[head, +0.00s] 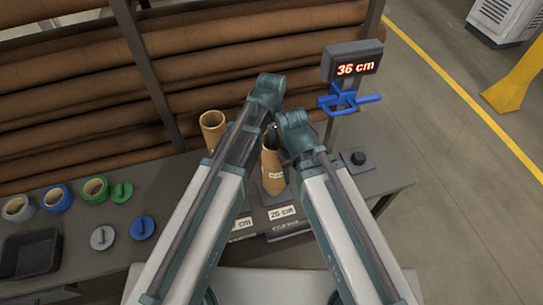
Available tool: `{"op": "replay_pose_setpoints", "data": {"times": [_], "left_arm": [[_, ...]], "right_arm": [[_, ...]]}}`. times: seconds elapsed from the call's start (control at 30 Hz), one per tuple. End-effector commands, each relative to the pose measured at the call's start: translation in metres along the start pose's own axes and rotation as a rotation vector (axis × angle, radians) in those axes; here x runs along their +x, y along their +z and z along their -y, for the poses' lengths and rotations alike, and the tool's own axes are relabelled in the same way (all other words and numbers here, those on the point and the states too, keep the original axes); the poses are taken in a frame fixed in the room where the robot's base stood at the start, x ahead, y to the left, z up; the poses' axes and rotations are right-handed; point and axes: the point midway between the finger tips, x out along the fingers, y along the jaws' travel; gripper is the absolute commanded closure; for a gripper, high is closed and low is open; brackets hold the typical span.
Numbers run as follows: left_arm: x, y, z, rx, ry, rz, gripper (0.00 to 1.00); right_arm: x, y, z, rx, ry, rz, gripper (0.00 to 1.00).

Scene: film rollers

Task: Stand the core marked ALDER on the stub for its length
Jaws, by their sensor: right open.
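A tan core (272,162) with a white label stands upright between my two forearms, behind the 26 cm card (282,213). Its label is too small to read. A second tan core (213,121), hollow at the top, stands further left, partly behind my left arm. My left gripper (271,130) seems to be the dark part at the labelled core's top; its fingers are mostly hidden, so I cannot tell whether it grips. My right wrist is just right of that core; its open fingers are hidden behind the arm. A short dark stub (358,157) on a square base stands bare at right.
A display (356,66) reads 36 cm above an empty blue cradle (348,101). Left are several tape rolls (57,199), round caps (102,237) and a black tray (31,254). Another cm card (241,223) is partly hidden. Large brown rolls (70,95) fill the rack behind.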

Motion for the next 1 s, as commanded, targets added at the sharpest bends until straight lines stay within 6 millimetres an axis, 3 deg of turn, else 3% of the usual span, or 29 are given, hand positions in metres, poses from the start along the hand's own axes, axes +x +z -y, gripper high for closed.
{"op": "replay_pose_setpoints", "data": {"times": [0.03,0.27,0.6,1.0], "left_arm": [[0.009,0.000,0.000,0.000,0.000,0.000,1.00],[0.010,0.000,0.000,0.000,0.000,0.000,1.00],[0.047,0.000,0.000,0.000,0.000,0.000,1.00],[0.048,0.000,0.000,0.000,0.000,0.000,1.00]], "right_arm": [[0.009,-0.001,0.001,-0.001,0.000,0.000,0.50],[0.010,-0.001,0.001,-0.003,0.001,0.000,0.50],[0.046,-0.003,0.004,-0.008,0.002,0.000,0.50],[0.048,-0.003,0.004,-0.008,0.002,0.000,0.50]]}}
